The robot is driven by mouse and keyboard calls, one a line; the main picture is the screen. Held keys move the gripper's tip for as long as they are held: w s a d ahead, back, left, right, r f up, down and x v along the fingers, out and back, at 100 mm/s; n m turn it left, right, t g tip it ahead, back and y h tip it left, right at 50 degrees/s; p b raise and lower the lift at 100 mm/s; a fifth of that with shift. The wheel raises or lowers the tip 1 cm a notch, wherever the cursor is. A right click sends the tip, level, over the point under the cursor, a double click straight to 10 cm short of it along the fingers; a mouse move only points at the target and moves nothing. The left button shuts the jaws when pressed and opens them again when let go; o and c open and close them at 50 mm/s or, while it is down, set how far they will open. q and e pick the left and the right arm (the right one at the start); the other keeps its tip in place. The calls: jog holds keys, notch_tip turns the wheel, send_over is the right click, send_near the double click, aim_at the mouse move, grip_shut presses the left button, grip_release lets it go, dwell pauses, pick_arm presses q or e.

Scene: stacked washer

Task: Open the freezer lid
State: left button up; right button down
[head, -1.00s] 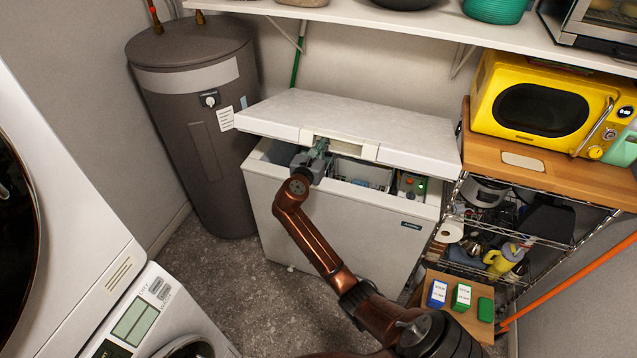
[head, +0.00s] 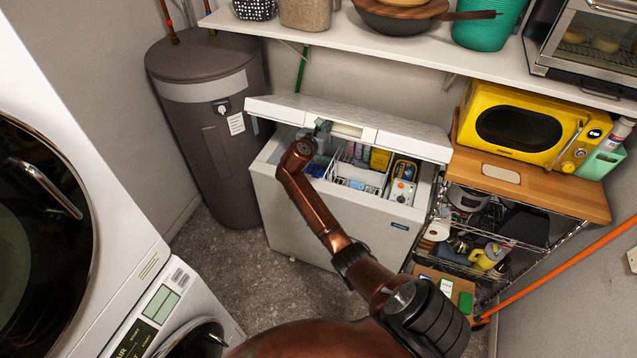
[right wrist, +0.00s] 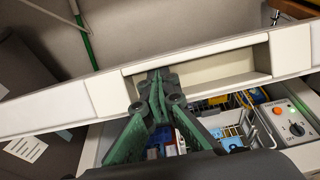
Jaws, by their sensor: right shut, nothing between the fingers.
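The white chest freezer (head: 335,220) stands against the back wall with its lid (head: 385,131) raised part way, the front edge clear of the body. Baskets and packages show inside. My right gripper (head: 322,128) is at the lid's front edge, by the recessed handle (head: 347,130), left of its middle. In the right wrist view its green fingers (right wrist: 158,80) are closed together, with tips at the left part of the handle recess (right wrist: 215,72). Nothing shows between them. Whether the tips touch the lid is hard to tell. My left gripper is not seen.
A shelf (head: 400,48) with pots and baskets runs above the lid. A grey water heater (head: 210,140) stands left of the freezer. A yellow microwave (head: 520,120) on a wooden-topped rack (head: 540,188) stands right. Stacked washers (head: 70,200) fill the left foreground.

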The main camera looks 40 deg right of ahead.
jog(key=w+d+r+y+p, duration=0.1)
jog(key=w+d+r+p, duration=0.3)
jog(key=d+r+p, duration=0.4)
jog(key=shift+d+r+g+p, duration=0.2)
jog(key=shift+r+g+p, duration=0.2)
jog(key=shift+r+p, duration=1.95)
jog(key=shift+w+f+p, duration=0.15)
jog(key=shift+f+p, duration=0.2)
jog(key=shift+f, duration=0.05)
